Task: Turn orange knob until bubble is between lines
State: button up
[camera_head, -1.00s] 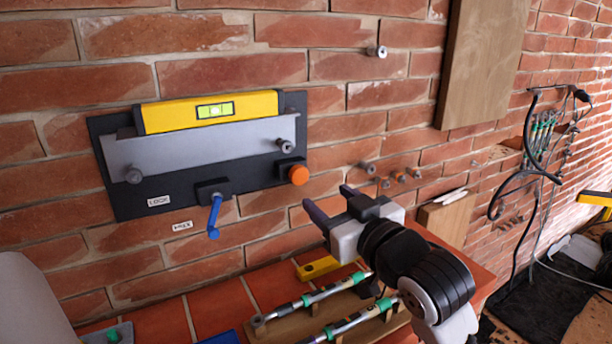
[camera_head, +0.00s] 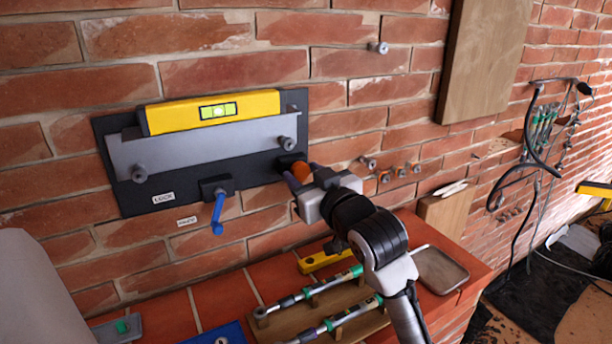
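The yellow spirit level (camera_head: 175,116) rests on a grey bar (camera_head: 200,144) mounted on a black wall plate (camera_head: 262,166). Its green vial (camera_head: 218,110) shows a pale bubble near the middle; whether it is between the lines is too small to tell. The orange knob (camera_head: 299,169) is at the plate's lower right, partly hidden by my gripper. My gripper (camera_head: 302,175) is at the knob, with its fingers apart on either side of it. Whether the fingers touch the knob I cannot tell. A blue lever (camera_head: 218,215) hangs below the plate beside the LOCK label (camera_head: 163,198).
Below is a red tiled ledge (camera_head: 225,299) with torque wrenches (camera_head: 315,292) on a wooden rack, a second yellow level (camera_head: 325,260) and a grey tray (camera_head: 441,270). Wall pegs (camera_head: 400,171) stick out right of the knob. A wooden board (camera_head: 482,60) is further right.

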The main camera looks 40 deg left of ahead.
jog(key=c, duration=0.6)
jog(key=shift+m+p, duration=0.6)
jog(key=shift+m, duration=0.4)
jog(key=shift+c, duration=0.2)
jog(key=o, duration=1)
jog(key=b+v, duration=0.3)
jog(key=v, duration=1.1)
jog(key=shift+b, duration=0.35)
jog(key=shift+a, duration=0.1)
